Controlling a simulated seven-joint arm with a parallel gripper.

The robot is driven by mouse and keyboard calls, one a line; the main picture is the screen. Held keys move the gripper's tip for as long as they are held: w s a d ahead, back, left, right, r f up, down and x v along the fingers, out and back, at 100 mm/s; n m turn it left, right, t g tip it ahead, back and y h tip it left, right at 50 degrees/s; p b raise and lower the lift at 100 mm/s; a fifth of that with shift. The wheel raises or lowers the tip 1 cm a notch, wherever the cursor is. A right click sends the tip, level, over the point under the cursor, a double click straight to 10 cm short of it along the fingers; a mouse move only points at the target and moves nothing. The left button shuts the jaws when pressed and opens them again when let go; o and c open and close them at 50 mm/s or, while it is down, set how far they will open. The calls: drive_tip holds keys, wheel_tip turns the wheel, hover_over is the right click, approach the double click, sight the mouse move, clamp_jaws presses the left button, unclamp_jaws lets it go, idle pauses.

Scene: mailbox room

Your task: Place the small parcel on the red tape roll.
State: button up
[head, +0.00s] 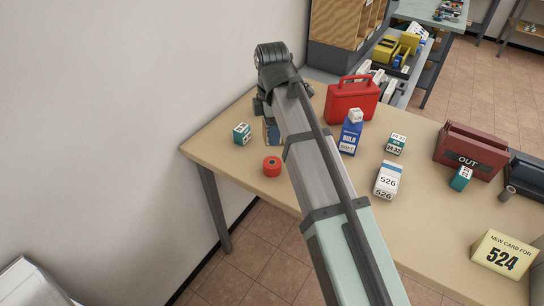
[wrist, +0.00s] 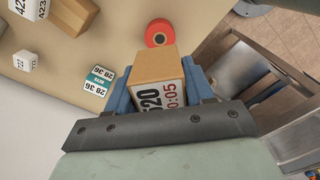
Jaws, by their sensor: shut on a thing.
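The small parcel (wrist: 157,66) is a brown box with a white label reading 520. In the wrist view it sits between the blue fingers of my gripper (wrist: 163,88), which is shut on it. In the head view, my arm largely hides my gripper (head: 270,131) and the parcel. The red tape roll (head: 272,166) lies flat on the table near its front left edge. The parcel's height above the table is hard to tell.
A teal and white box (head: 242,133) stands left of the roll. A red case (head: 351,100), a blue and white carton (head: 350,137), a 526 box (head: 387,180) and an OUT tray (head: 470,150) stand to the right. The table (head: 215,147) is bare around the roll.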

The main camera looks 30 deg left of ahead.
sight(272, 162)
drive_tip(key=shift+f, duration=4.45)
drive_tip(key=shift+f, duration=0.1)
drive_tip(key=o, duration=1.1)
wheel_tip(272, 162, up, 12)
drive_tip(key=shift+r, duration=0.1)
